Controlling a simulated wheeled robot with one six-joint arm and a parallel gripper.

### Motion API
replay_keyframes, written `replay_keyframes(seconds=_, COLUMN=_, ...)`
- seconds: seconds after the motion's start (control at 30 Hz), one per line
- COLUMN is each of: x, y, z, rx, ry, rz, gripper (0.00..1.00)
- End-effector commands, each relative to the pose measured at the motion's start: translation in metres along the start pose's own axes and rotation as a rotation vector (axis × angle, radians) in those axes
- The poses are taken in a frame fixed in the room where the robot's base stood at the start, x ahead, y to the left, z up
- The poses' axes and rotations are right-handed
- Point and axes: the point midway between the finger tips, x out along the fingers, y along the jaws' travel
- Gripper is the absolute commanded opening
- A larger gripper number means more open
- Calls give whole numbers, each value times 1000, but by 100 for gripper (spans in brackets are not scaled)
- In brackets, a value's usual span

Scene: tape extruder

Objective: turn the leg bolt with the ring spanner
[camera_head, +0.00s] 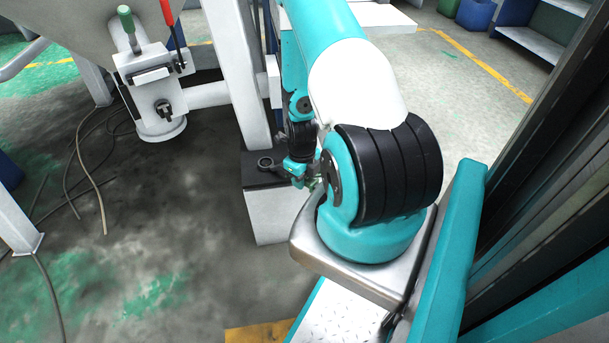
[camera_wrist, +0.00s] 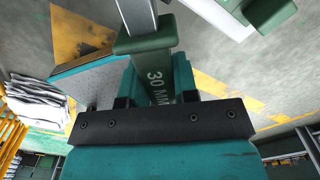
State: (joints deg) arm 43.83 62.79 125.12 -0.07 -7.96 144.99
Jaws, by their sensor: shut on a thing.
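The ring spanner has a dark ring (camera_head: 266,162) at its far end and a green handle (camera_wrist: 155,80) marked 30 MM. Its steel shaft (camera_wrist: 138,14) runs out of the top of the wrist view. My gripper (camera_head: 302,168) is shut on the green handle; in the wrist view its jaws (camera_wrist: 150,66) stand on either side of the handle. In the head view the ring lies over the dark top of the leg's foot block (camera_head: 268,215). The leg bolt cannot be made out, and I cannot tell whether the ring is around it.
A white upright leg (camera_head: 236,75) rises behind the ring. A valve unit (camera_head: 155,95) with green and red levers stands at the upper left. Loose cables (camera_head: 95,185) lie on the floor at left. The floor left of the block is otherwise mostly clear.

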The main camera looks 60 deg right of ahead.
Motion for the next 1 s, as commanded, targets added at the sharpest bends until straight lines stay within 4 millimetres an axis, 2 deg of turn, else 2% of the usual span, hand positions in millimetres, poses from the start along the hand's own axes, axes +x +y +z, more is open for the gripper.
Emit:
replay_keyframes(seconds=0.23, x=-1, y=13, z=0, rx=86, ry=-1, rz=-1, gripper=0)
replay_keyframes(seconds=0.67, x=-1, y=16, z=1, rx=107, ry=0, rz=0, gripper=0)
replay_keyframes(seconds=1.0, x=-1, y=34, z=4, rx=231, ry=0, rz=0, gripper=0)
